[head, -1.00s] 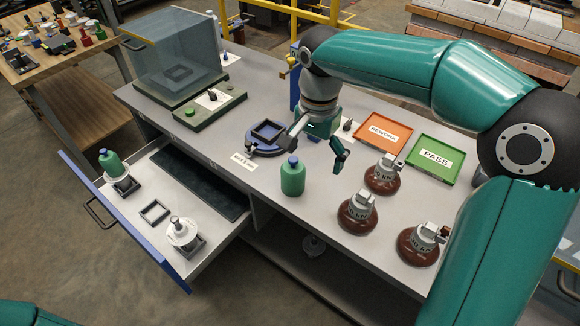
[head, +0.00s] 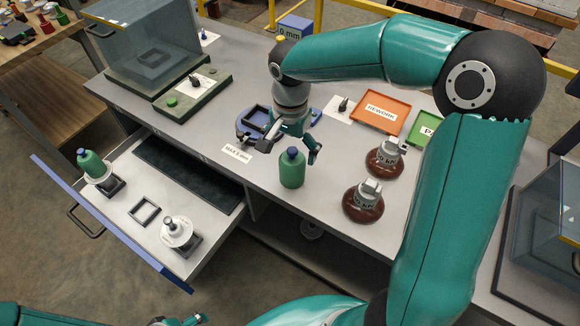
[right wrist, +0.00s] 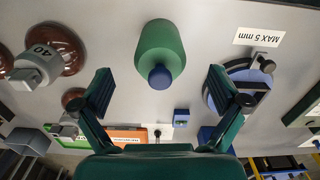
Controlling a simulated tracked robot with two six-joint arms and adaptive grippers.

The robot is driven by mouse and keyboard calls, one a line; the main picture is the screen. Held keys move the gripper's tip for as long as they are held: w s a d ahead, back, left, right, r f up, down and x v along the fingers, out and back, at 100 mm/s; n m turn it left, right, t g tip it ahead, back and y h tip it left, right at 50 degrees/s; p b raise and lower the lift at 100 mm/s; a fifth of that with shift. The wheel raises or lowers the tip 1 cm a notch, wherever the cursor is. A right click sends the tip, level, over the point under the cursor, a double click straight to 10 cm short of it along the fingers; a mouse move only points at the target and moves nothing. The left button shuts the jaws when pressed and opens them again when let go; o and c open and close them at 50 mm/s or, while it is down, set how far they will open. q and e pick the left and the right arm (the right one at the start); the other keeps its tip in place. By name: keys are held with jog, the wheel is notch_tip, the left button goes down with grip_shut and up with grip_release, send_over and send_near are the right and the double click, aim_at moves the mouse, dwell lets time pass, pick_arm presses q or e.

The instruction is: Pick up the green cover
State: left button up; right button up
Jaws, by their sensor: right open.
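The green cover (head: 292,172), a bottle-shaped piece with a dark blue knob on top, stands upright near the bench's front edge. It also shows in the right wrist view (right wrist: 160,50), between the two fingers and beyond their tips. My right gripper (head: 289,146) is open and empty, just behind and above the cover, with its fingers spread to either side. A second, similar green piece (head: 91,163) stands on a white disc in the open drawer (head: 120,200). A small part of my left gripper (head: 182,320) shows at the bottom edge; its jaws are unclear.
A blue round fixture (head: 246,128) with a MAX 5 mm label (head: 237,153) lies left of the cover. Brown insulators (head: 363,205) stand to its right. An orange REWORK tray (head: 380,114) is behind. A clear box (head: 140,45) stands at the back left.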

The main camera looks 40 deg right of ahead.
aim_at(291, 171)
jog(key=shift+s+f+p, duration=0.15)
jog(key=shift+f+p, duration=0.15)
jog(key=shift+f, duration=3.6)
jog(key=c, duration=1.2)
jog(key=shift+r, duration=0.1)
